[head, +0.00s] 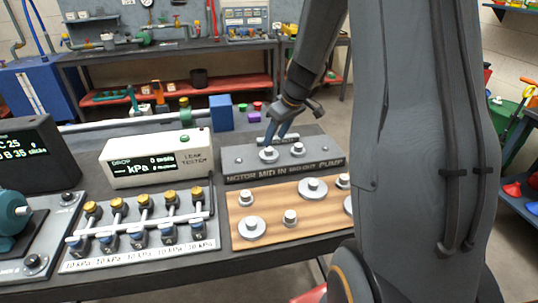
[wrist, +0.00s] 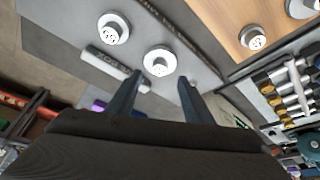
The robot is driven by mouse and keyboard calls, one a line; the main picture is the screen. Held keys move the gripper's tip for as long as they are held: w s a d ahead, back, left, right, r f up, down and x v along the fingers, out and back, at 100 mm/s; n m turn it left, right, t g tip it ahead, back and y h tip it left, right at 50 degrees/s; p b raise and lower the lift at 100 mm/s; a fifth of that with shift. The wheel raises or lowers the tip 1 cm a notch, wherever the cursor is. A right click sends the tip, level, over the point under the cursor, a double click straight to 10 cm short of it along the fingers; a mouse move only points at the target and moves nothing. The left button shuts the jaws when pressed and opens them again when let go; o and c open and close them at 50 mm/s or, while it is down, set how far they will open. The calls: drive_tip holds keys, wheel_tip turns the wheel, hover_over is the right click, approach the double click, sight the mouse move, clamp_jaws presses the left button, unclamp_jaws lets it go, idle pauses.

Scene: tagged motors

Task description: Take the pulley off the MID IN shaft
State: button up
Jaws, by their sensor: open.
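The grey shaft block (head: 240,172) carries a front strip reading MOTOR, MID IN, MID OUT, PUMP. A pale round pulley (head: 268,155) sits on the shaft above MID IN, and it also shows in the wrist view (wrist: 160,62). A second pulley (head: 298,149) sits above MID OUT; in the wrist view it is at upper left (wrist: 113,28). My gripper (head: 277,140) is open and points down over the block. In the wrist view its fingertips (wrist: 161,78) lie either side of the MID IN pulley's near edge. I cannot tell whether they touch it.
A wooden board (head: 270,211) in front of the block holds several pulleys of different sizes. A labelled bar (wrist: 115,68) lies beside the left finger in the wrist view.

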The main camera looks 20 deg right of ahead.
sight(269, 149)
drive_tip(key=shift+p+x, duration=1.1)
drive_tip(key=shift+x, duration=1.95)
clamp_jaws()
